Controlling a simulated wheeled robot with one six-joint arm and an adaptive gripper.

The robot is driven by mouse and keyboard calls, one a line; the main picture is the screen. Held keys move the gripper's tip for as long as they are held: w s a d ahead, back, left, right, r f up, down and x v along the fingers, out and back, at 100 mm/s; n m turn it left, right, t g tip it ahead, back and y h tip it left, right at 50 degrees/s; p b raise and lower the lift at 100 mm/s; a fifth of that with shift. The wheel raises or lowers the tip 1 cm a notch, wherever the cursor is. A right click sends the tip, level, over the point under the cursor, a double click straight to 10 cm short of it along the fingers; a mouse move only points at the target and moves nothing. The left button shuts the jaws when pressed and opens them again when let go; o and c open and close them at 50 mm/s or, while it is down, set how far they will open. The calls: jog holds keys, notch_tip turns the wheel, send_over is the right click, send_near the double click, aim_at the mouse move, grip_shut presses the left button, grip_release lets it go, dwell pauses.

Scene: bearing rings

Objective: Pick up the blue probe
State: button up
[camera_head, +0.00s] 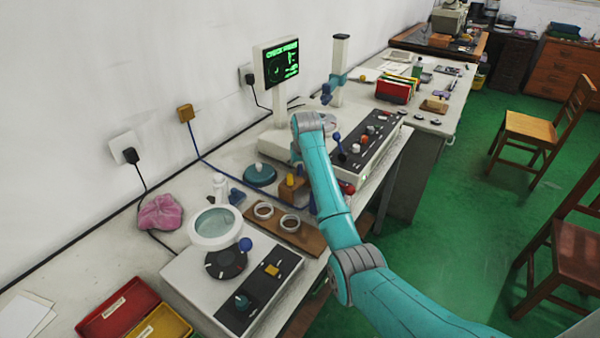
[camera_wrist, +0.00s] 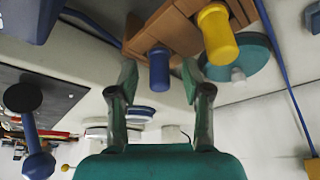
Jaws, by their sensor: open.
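The blue probe (camera_wrist: 159,69) sticks out of a wooden block (camera_wrist: 168,32) in the wrist view, beside a thicker yellow probe (camera_wrist: 217,36). My gripper (camera_wrist: 159,80) is open, with one finger on each side of the blue probe in the picture. I see no contact between the fingers and the probe. In the head view the wooden block (camera_head: 292,193) stands on the bench with the yellow probe (camera_head: 290,180) in it. My arm hides my gripper there, and I cannot make out the blue probe clearly.
A teal round lid (camera_head: 260,174) lies left of the block, and a wooden board with two rings (camera_head: 290,223) lies in front. A long control panel (camera_head: 365,145) with knobs stands behind my arm. A blue-balled lever (camera_wrist: 38,165) shows at left in the wrist view.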

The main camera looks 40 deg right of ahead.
grip_shut()
jog(key=shift+r, duration=0.15)
notch_tip(320, 180, up, 17)
dwell(1.6)
